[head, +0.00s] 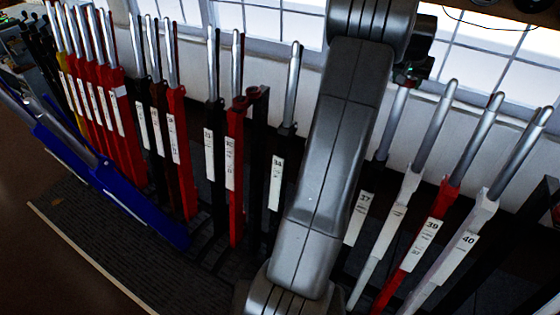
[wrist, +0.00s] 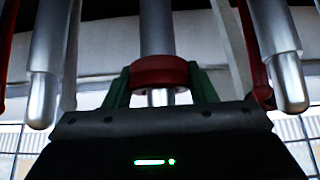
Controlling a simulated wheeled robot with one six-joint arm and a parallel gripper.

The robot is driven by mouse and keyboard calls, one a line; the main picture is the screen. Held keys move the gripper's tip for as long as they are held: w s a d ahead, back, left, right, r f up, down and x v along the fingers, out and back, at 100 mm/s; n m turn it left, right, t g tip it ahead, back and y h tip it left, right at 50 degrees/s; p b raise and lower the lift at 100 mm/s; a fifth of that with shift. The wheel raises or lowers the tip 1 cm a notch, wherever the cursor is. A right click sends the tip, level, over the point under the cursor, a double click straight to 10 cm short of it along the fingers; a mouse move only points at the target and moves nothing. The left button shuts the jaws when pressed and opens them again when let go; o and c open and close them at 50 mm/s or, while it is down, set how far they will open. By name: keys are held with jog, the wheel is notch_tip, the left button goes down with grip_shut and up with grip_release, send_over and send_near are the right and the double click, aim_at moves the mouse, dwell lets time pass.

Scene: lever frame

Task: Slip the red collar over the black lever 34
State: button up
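The black lever 34 (head: 287,137) stands left of my arm in the head view, with a silver handle and a white label. No collar shows on its handle. The red collar (wrist: 160,72) sits between the green fingers of my gripper (wrist: 160,84) in the wrist view, with a finger against each side. A silver lever handle (wrist: 157,25) lines up with the collar; I cannot tell if it passes through or behind. In the head view my gripper (head: 411,72) is right of lever 34, at the top of a black lever (head: 383,152) apparently labelled 37.
A red lever (head: 237,150) and a dark post (head: 259,125) with a reddish top stand left of lever 34. Lever 39 (head: 440,200) is red; its neighbours are white. My arm hides levers between 34 and 37. Windows (head: 480,50) line the back.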

jog(key=shift+r, duration=0.1)
jog(key=shift+w+d+r+p, duration=0.15)
jog(key=shift+r+p, duration=0.25)
jog(key=shift+r, duration=0.25)
jog(key=shift+w+r+p, duration=0.1)
jog(key=shift+r+p, duration=0.25)
jog(key=shift+r, duration=0.25)
jog(key=shift+w+d+r, duration=0.1)
jog(key=shift+w+r, duration=0.05)
jog(key=shift+r, duration=0.8)
jog(key=shift+w+d+r, duration=0.1)
jog(key=shift+w+r, duration=0.1)
jog(key=shift+r, duration=0.75)
jog(key=shift+w+r, duration=0.15)
jog(key=shift+r, duration=0.8)
